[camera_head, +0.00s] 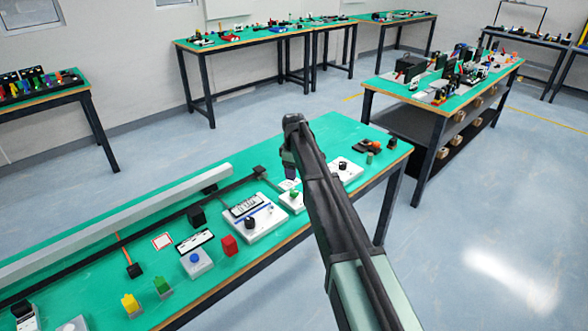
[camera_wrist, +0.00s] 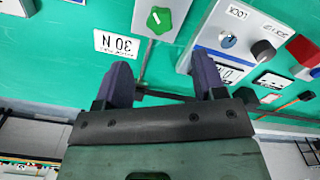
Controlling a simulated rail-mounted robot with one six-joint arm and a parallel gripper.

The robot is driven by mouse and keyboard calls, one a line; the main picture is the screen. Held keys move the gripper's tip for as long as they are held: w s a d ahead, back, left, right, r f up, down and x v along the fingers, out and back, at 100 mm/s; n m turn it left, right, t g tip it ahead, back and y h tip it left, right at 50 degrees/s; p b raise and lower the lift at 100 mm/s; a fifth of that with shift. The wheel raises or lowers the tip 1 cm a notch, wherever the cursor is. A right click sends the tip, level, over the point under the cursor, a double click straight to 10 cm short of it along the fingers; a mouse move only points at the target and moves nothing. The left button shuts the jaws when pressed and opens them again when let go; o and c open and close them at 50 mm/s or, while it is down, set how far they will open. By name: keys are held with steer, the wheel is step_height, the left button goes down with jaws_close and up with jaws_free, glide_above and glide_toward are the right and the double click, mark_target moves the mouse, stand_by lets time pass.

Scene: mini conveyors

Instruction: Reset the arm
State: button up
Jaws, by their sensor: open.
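My arm (camera_head: 340,215) reaches out from the lower right over the near green-topped table (camera_head: 330,130). My gripper (camera_head: 289,170) hangs fingers-down above the table's right half, close to the white box with the green knob (camera_head: 294,201). In the wrist view my gripper (camera_wrist: 162,78) shows two purple fingers spread well apart with nothing between them. The green knob (camera_wrist: 162,20) and a white label card (camera_wrist: 117,44) lie beyond the fingertips. The head view does not show whether the fingertips touch anything.
A white panel with a black knob (camera_head: 255,222) stands left of my gripper, and a white box with a black knob (camera_head: 346,170) stands right. A red block (camera_head: 229,246) and a blue-button box (camera_head: 196,263) are nearer. A long grey rail (camera_head: 120,222) runs along the left.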

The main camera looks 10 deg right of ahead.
steer(key=s+r+m+p, duration=0.2)
steer(key=s+m, duration=0.9)
steer(key=s, duration=2.7)
steer(key=shift+r+m+p, duration=0.35)
steer(key=shift+m, duration=0.05)
